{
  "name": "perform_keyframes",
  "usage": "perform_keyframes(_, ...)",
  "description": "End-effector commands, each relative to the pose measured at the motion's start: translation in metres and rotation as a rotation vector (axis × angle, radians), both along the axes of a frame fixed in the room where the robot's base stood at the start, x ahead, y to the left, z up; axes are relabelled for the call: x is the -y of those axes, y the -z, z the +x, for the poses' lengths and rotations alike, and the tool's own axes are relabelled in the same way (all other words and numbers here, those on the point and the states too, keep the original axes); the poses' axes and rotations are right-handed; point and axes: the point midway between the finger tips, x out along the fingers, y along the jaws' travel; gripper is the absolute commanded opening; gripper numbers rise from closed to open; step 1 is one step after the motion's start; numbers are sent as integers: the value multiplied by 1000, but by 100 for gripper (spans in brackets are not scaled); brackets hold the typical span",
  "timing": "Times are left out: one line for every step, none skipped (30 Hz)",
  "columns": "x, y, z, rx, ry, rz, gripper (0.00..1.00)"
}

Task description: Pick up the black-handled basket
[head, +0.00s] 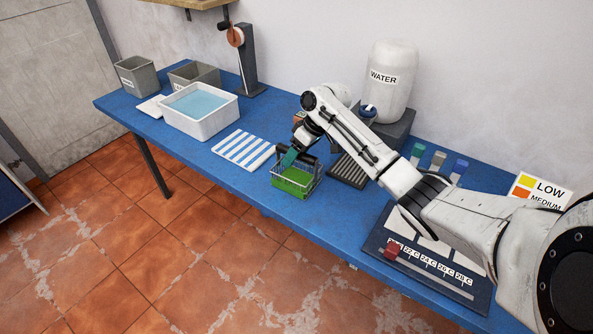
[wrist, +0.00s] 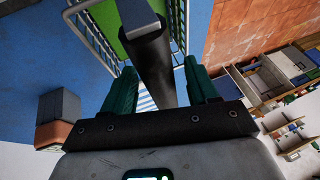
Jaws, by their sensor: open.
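The basket (head: 292,190) is a small wire basket with a green inside, standing on the blue table near its front edge. Its black handle (wrist: 152,65) shows large in the wrist view, running between the two teal fingers. My gripper (head: 289,157) is over the basket at handle height. In the wrist view my gripper (wrist: 162,82) is open, with a finger on each side of the handle and visible gaps beside it. Part of the basket is hidden behind the handle and fingers in the wrist view.
A blue-and-white striped mat (head: 243,149) lies left of the basket, and a white tub of water (head: 199,109) stands beyond it. A dark ribbed rack (head: 347,171) is close on the right. A labelled panel (head: 426,260) lies at the right front. A white water container (head: 388,82) stands behind.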

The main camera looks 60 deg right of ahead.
Motion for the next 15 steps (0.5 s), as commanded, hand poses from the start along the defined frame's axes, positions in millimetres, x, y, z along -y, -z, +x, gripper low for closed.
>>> perform_keyframes(0,0,0,0,0,0,59)
perform_keyframes(0,0,0,0,0,0,59)
perform_keyframes(0,0,0,0,0,0,56)
perform_keyframes(0,0,0,0,0,0,53)
perform_keyframes(0,0,0,0,0,0,50)
perform_keyframes(0,0,0,0,0,0,46)
perform_keyframes(0,0,0,0,0,0,43)
perform_keyframes(0,0,0,0,0,0,40)
perform_keyframes(0,0,0,0,0,0,37)
perform_keyframes(0,0,0,0,0,0,34)
perform_keyframes(0,0,0,0,0,0,31)
perform_keyframes(0,0,0,0,0,0,27)
perform_keyframes(0,0,0,0,0,0,24)
perform_keyframes(0,0,0,0,0,0,21)
perform_keyframes(0,0,0,0,0,0,17)
